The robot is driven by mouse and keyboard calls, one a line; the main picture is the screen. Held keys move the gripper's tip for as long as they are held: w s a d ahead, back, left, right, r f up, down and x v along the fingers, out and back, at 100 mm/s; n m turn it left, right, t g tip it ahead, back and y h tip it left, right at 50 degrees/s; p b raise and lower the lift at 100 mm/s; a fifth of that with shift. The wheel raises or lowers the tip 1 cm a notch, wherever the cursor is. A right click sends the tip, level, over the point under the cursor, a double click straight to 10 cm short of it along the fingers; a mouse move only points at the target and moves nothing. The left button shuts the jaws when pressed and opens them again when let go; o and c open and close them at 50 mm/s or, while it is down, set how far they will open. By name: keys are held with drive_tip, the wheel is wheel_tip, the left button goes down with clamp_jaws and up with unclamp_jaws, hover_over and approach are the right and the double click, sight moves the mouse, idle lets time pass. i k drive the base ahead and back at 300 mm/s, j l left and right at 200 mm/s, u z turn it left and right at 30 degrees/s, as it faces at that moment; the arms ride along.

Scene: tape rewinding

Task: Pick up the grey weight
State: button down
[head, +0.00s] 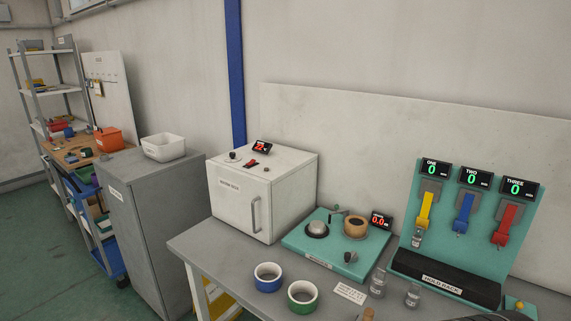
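Two small grey, jar-like weights stand on the grey workbench (225,262) in the head view. One grey weight (378,283) is just right of the white label card, and the other grey weight (413,296) is a little further right. A third similar piece (417,239) is at the lower end of the yellow strap (425,211) on the teal hold rack (453,190). I cannot tell which one the task means. My gripper is not recognisable in this view. A dark shape is cut off at the bottom right edge.
A teal winding device (300,243) with a tan roll (355,227) sits behind the weights. A white oven-like box (285,190) stands at the back left. A label card (350,293) lies beside the weights.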

sight(412, 297)
drive_tip(key=z, duration=0.65)
drive_tip(key=j+z, duration=0.15)
drive_tip(key=z, duration=0.35)
drive_tip(key=i+j+z, duration=0.1)
drive_tip(key=z, duration=0.35)
drive_tip(key=j+z, duration=0.2)
drive_tip(key=z, duration=0.3)
drive_tip(key=j+z, duration=0.15)
drive_tip(key=z, duration=0.35)
drive_tip(key=k+j+z, duration=0.1)
drive_tip(key=z, duration=0.35)
drive_tip(key=k+j+z, duration=0.35)
drive_tip(key=k+j, duration=0.15)
drive_tip(key=j, duration=0.15)
drive_tip(key=k+j+z, duration=0.35)
drive_tip(key=k+j, duration=0.2)
drive_tip(key=k+j+z, duration=0.3)
drive_tip(key=k, duration=0.3)
